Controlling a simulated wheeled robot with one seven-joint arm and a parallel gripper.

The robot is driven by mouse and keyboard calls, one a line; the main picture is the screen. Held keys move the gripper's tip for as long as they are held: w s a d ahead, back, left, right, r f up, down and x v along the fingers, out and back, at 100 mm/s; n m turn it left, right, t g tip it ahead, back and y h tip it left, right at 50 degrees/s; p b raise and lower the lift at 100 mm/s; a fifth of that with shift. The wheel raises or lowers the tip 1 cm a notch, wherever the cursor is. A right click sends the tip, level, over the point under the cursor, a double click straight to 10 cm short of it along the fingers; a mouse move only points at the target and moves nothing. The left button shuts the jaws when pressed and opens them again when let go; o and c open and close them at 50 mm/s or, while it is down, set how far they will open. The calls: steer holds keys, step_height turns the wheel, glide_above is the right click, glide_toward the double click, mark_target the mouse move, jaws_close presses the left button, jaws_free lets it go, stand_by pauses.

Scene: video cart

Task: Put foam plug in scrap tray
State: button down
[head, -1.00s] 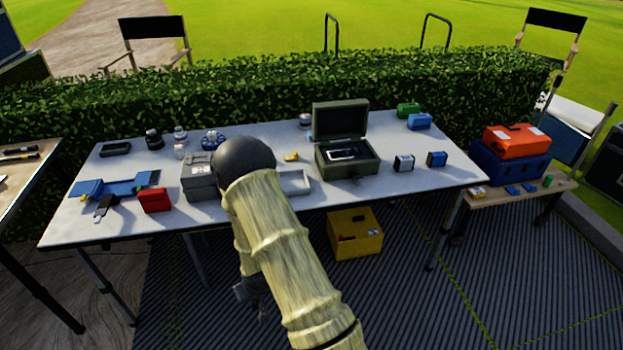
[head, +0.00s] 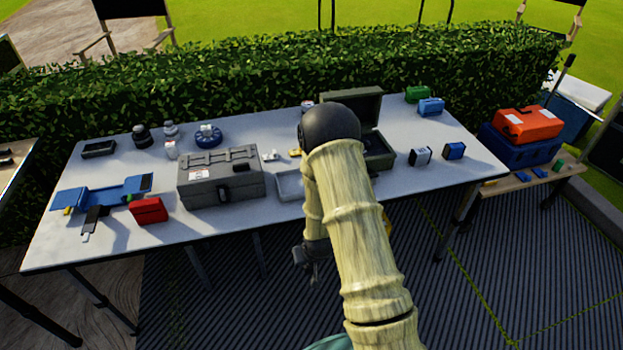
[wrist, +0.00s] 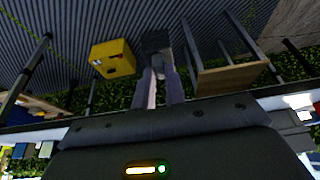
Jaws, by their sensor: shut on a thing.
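My gripper (head: 312,270) hangs in front of the table, below the level of its top. In the wrist view, its pale fingers (wrist: 158,75) are shut on a dark grey block, which looks like the foam plug (wrist: 157,41). The plug cannot be made out in the head view. A shallow pale grey tray (head: 289,186), which looks like the scrap tray, lies near the table's front edge. My arm hides its right part. The visible part of the tray looks empty. My gripper is apart from it, lower and nearer to me.
A closed grey toolbox (head: 221,190) stands left of the tray. An open dark green case (head: 366,110) stands behind my arm, partly hidden. A red box (head: 149,210) sits front left. A yellow box (wrist: 113,58) is below the table. The table's front edge lies between my gripper and the tray.

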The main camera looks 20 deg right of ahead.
steer(key=shift+w+d, duration=0.15)
steer(key=shift+w, duration=0.1)
steer(key=shift+s, duration=0.1)
steer(key=shift+s+d, duration=0.1)
